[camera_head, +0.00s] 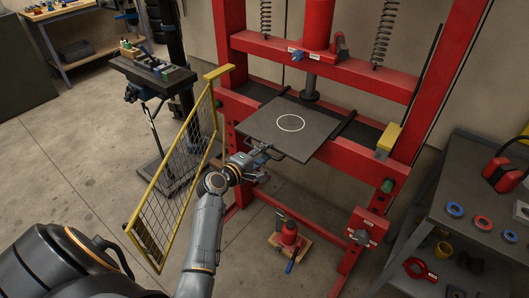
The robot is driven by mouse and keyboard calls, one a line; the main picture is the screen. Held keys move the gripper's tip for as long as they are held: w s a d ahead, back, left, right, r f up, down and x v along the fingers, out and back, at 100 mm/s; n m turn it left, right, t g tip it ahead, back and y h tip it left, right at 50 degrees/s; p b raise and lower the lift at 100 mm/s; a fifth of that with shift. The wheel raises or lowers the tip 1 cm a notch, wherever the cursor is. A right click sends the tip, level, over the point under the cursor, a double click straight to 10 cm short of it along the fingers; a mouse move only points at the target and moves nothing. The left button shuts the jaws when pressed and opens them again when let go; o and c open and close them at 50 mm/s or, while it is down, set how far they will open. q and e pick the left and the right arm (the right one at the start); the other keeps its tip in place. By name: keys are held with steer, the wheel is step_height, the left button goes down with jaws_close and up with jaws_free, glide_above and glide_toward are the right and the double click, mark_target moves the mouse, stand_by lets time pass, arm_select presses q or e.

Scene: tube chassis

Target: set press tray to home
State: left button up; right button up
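The press tray is a flat dark grey plate (262,124) with a white circle on it. It lies level at the red press (330,158), below the ram, and juts out past the press's front beam. My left gripper (266,152) is at the tray's front edge, by what looks like a small handle. The fingers are too small and dark to tell whether they are open or closed on it. My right gripper is not in view.
A yellow mesh guard (172,178) stands open left of my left arm. A red bottle jack (289,234) sits on the floor below the tray. A grey cart (470,215) with coloured rings is at the right. A tool stand (152,72) is behind the guard.

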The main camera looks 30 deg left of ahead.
mark_target(287, 131)
arm_select(q)
steer(key=shift+w, duration=0.1)
steer(key=shift+c, duration=0.4)
jaws_close()
steer(key=b+x, duration=0.1)
steer(key=x, duration=0.3)
steer(key=r+b+x, duration=0.1)
steer(key=x, duration=0.2)
steer(key=r+b+x, duration=0.1)
steer(key=x, duration=0.3)
steer(key=shift+w+d, duration=0.15)
steer(key=shift+w, duration=0.35)
steer(key=shift+w+r, duration=0.15)
steer(key=shift+w, duration=0.2)
steer(key=shift+o, duration=0.4)
jaws_free()
